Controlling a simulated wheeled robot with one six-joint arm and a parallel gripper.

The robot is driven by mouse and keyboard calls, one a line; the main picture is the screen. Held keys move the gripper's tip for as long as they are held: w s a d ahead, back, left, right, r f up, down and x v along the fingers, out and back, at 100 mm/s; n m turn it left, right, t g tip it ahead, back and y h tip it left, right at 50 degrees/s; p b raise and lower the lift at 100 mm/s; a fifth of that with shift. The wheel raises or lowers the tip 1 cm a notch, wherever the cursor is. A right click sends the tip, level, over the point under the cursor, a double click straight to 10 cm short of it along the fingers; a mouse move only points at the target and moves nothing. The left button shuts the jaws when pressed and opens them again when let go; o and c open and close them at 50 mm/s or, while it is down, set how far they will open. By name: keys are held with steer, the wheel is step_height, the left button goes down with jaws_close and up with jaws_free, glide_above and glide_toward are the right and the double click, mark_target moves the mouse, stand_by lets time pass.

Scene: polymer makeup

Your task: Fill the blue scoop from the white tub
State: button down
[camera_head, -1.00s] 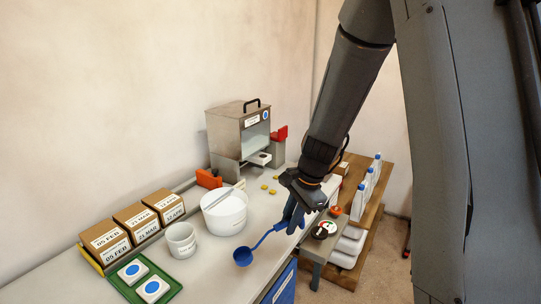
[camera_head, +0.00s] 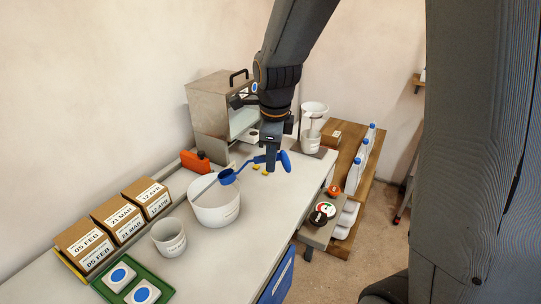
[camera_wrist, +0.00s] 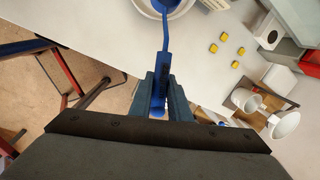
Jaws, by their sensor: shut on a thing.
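My gripper (camera_head: 272,158) is shut on the handle of the blue scoop (camera_head: 228,177). In the wrist view the blue handle (camera_wrist: 165,65) lies between the two fingers (camera_wrist: 163,92). The scoop's bowl is at the far right rim of the white tub (camera_head: 215,212), above or just over its opening; I cannot tell the exact height. The white tub stands on the bench, and a light flat bar lies across its opening. In the wrist view the tub (camera_wrist: 146,10) shows only partly, behind the scoop. The scoop's contents cannot be made out.
A white beaker (camera_head: 168,238) stands left of the tub, near a green tray (camera_head: 166,290). Labelled boxes (camera_head: 118,214) line the wall. A metal cabinet (camera_head: 212,100) and an orange object (camera_head: 195,161) stand behind. Small yellow pieces (camera_wrist: 214,48) lie on the bench.

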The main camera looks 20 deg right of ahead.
stand_by(0.3)
step_height(320, 180, down, 11)
steer(key=w+a+t+y+b, duration=0.1)
steer(key=a+b, duration=0.1)
steer(key=b, duration=0.6)
steer(key=shift+y, duration=0.3)
stand_by(1.0)
steer(key=shift+y+b, duration=0.3)
steer(key=shift+b, duration=1)
steer(key=shift+d+p, duration=0.1)
steer(key=shift+p, duration=1.8)
stand_by(1.2)
